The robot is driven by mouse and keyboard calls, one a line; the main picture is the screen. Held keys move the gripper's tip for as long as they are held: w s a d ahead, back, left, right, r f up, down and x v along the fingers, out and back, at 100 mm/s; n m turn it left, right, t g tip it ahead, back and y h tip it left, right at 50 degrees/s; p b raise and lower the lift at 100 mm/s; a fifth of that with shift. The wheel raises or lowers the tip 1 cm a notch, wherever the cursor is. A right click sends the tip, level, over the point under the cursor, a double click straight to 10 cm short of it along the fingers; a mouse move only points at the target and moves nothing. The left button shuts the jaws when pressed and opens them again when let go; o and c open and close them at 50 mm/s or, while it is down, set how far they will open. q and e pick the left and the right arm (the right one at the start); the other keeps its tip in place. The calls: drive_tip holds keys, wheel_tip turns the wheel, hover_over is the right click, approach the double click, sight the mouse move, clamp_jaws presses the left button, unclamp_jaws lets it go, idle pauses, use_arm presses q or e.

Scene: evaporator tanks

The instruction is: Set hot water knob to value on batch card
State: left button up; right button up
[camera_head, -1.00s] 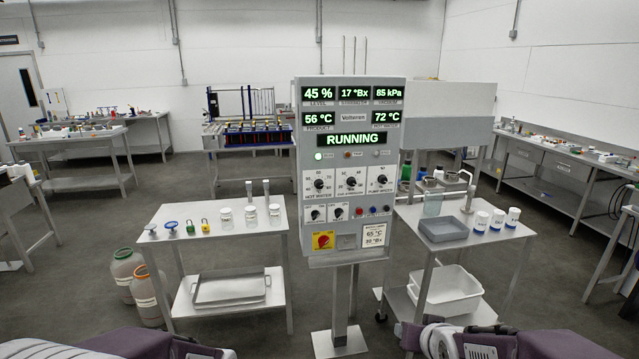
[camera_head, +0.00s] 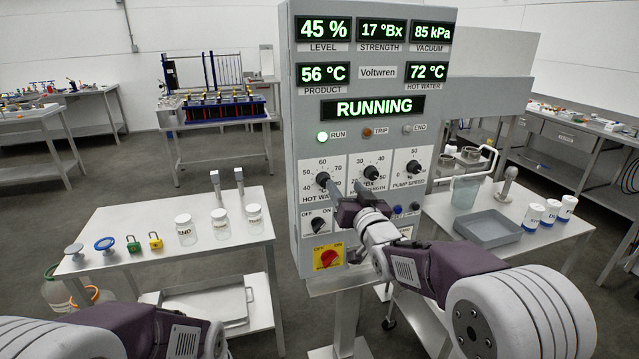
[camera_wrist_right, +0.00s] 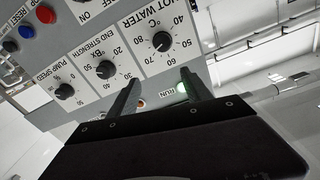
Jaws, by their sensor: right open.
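The hot water knob (camera_head: 323,179) is a black dial at the left of the control panel's upper knob row; it also shows in the right wrist view (camera_wrist_right: 161,41). The hot water display (camera_head: 427,72) reads 72 °C. My right gripper (camera_head: 348,188) is in front of the panel, its open fingers (camera_wrist_right: 160,82) pointing at the knob row. In the right wrist view, the hot water knob is beyond the fingertips, apart from them, with nothing between the fingers. The batch card is mostly hidden behind my right arm. My left gripper is out of view.
The end strength knob (camera_head: 372,173) and pump speed knob (camera_head: 413,167) are close on the right. A red-and-yellow switch (camera_head: 327,257) is below. Tables with jars (camera_head: 186,230) and a grey tray (camera_head: 487,228) flank the panel.

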sight(324, 181)
drive_tip(key=w+a+f+p, duration=0.1)
drive_tip(key=w+a+f, duration=0.2)
drive_tip(key=w, duration=0.5)
drive_tip(key=shift+w+a+f+y+p, duration=0.2)
drive_tip(key=shift+a+y+p, duration=0.15)
drive_tip(key=shift+a, duration=0.5)
drive_tip(key=shift+s, duration=0.15)
clamp_jaws()
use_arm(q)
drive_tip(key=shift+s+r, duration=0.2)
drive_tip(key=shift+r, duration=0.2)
use_arm(e)
drive_tip(key=shift+n, duration=0.3)
